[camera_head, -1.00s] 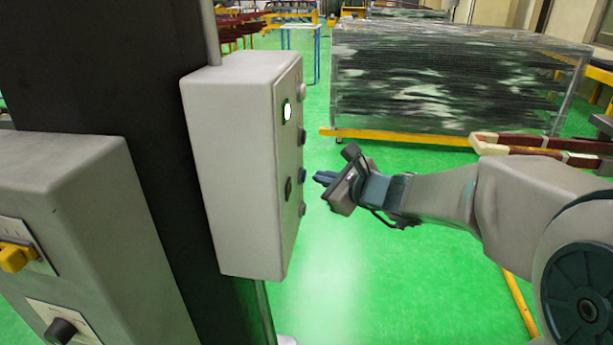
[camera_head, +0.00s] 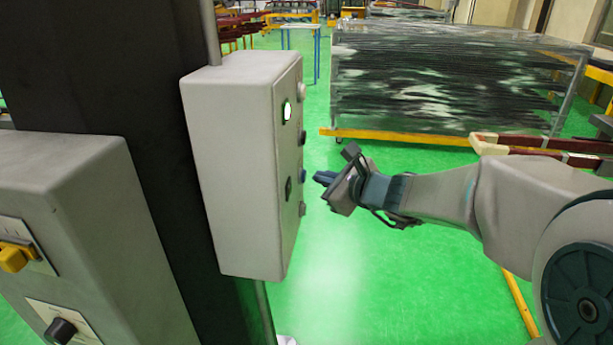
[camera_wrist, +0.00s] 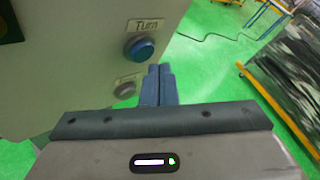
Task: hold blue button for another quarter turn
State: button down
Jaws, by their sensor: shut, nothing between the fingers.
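The blue button (camera_wrist: 141,48) sits on the face of a grey control box, under a label reading "Turn" in the wrist view. In the head view the blue button (camera_head: 303,174) shows edge-on on the box's right-hand face. My gripper (camera_head: 318,177) is shut and empty, its fingertips pointing at that face with a small gap to the button. In the wrist view the dark blue fingers of my gripper (camera_wrist: 159,70) lie together, just right of and below the button in the picture. I see no contact with the button.
The grey control box (camera_head: 232,150) carries other buttons and a lit white indicator (camera_head: 287,111). A grey button (camera_wrist: 125,89) lies below the blue one. A second grey box (camera_head: 70,190) with a yellow switch stands at left. Green floor right of the box is open.

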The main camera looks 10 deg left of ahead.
jog(key=shift+a+b, duration=0.35)
jog(key=shift+a, duration=0.1)
jog(key=shift+a+b, duration=0.3)
jog(key=shift+a, duration=0.1)
dwell(1.7)
jog(key=shift+d, duration=0.15)
dwell(3.2)
jog(key=shift+d, duration=0.65)
jog(key=shift+s+d, duration=0.1)
jog(key=shift+d, duration=2.45)
